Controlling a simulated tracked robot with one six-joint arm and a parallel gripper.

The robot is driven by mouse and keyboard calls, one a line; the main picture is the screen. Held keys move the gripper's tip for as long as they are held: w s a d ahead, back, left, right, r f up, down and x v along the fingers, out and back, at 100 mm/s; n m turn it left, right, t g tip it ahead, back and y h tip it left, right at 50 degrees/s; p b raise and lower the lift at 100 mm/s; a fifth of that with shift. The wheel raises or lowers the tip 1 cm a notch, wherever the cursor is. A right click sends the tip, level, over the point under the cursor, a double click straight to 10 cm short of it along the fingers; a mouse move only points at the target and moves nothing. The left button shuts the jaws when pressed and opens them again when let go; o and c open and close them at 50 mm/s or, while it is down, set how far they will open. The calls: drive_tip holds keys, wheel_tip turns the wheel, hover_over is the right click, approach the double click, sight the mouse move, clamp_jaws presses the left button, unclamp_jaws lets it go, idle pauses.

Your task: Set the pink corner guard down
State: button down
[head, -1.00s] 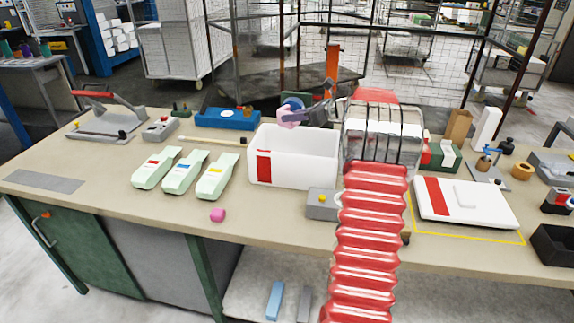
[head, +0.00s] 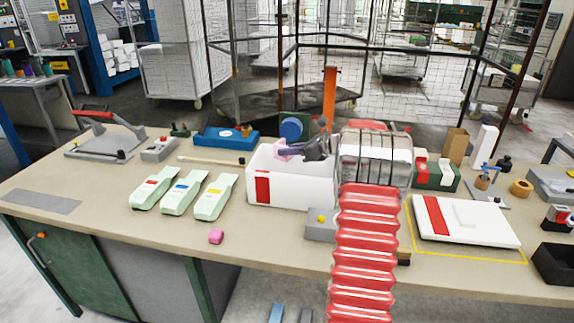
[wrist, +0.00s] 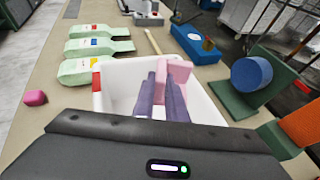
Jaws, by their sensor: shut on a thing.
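The light pink corner guard (head: 284,150) is between the fingers of my gripper (head: 303,150), at the open top of the white bin (head: 290,193) with a red patch. In the wrist view the guard (wrist: 178,72) shows beside the purple-grey fingers (wrist: 160,95), over the bin's inside. The fingers are shut on it. Its lower part is hidden by the bin's front wall in the head view, and I cannot tell whether it touches the bin floor.
Several pale green pouches (head: 180,193) lie left of the bin. A small bright pink block (head: 216,236) lies in front. A blue box (head: 222,138) and a blue roll on a green stand (head: 292,128) are behind. A white lidded case (head: 465,220) lies right.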

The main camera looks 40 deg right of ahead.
drive_tip(key=shift+f, duration=2.45)
drive_tip(key=shift+f, duration=0.2)
drive_tip(key=shift+s+f, duration=0.1)
drive_tip(key=shift+f, duration=0.1)
